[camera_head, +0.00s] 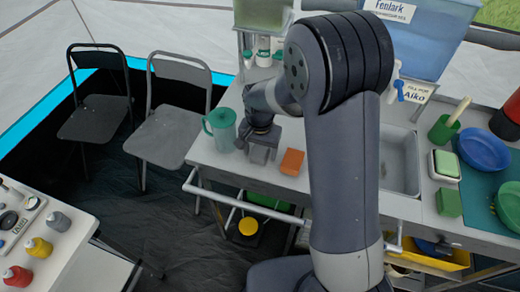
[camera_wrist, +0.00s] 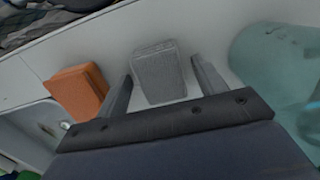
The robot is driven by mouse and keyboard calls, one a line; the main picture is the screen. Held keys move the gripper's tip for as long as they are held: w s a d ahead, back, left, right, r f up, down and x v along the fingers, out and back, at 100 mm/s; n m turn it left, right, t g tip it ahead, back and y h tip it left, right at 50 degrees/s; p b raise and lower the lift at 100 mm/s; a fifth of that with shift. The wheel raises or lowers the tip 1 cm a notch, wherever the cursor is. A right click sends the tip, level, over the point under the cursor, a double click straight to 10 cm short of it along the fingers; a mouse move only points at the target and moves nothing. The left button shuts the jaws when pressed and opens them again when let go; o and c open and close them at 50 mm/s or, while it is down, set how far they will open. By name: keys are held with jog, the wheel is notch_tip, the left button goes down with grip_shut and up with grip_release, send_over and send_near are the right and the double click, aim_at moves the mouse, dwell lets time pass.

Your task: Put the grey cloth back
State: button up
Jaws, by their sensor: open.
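The grey cloth (camera_wrist: 158,72) shows in the wrist view as a pale grey, roughly rectangular folded piece on the white counter (camera_wrist: 115,38). My gripper (camera_wrist: 161,80) is open, with one finger on each side of the cloth and gaps visible at both sides. I cannot tell how far above the counter the fingertips are. In the head view my gripper (camera_head: 262,155) points down over the counter between the green jug and the orange block; the cloth is not clearly distinguishable there.
A translucent green jug (camera_head: 220,128) stands close left of my gripper, and an orange block (camera_head: 292,162) close right. A white rail (camera_head: 245,206) runs along the counter's front. The sink (camera_head: 398,160) is further right. Two folding chairs (camera_head: 172,120) stand at left.

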aim_at(260, 151)
notch_tip(260, 151, up, 12)
dwell(0.4)
